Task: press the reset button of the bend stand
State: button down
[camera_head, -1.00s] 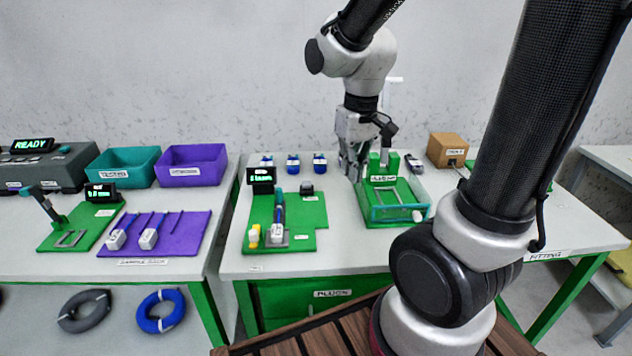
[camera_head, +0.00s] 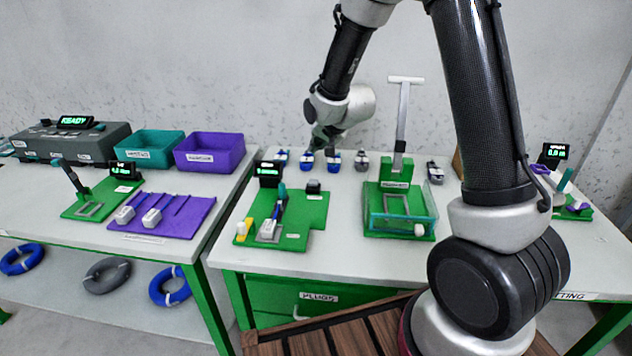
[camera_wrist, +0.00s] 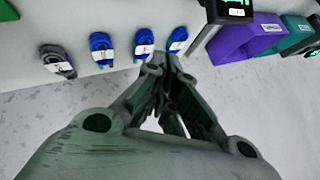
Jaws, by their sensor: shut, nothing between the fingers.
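I cannot tell from the labels which stand is the bend stand, and I cannot make out a button marked reset. A green stand with a clear-walled tray (camera_head: 400,222) and a tall upright lever (camera_head: 402,115) is right of centre on the middle table. Left of it is a green board (camera_head: 290,240) with a small display (camera_head: 268,170) and a black knob-like piece (camera_head: 313,187). My gripper (camera_head: 318,148) is behind that board, near the row of plugs at the back. Its fingers (camera_wrist: 166,62) are together and empty in the wrist view.
Several blue and grey plugs (camera_head: 333,160) line the back of the middle table. The left table holds a purple rack (camera_head: 190,218), teal bin (camera_head: 148,148), purple bin (camera_head: 210,150) and a small green stand (camera_head: 100,200). Another stand with a display (camera_head: 553,152) is at the right.

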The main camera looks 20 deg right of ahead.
aim_at(316, 180)
jog(key=shift+w+r, duration=0.1)
dwell(0.3)
jog(key=shift+f, duration=4.4)
jog(key=shift+f, duration=0.15)
jog(key=shift+f, duration=0.25)
jog(key=shift+f, duration=0.55)
jog(key=shift+r, duration=1)
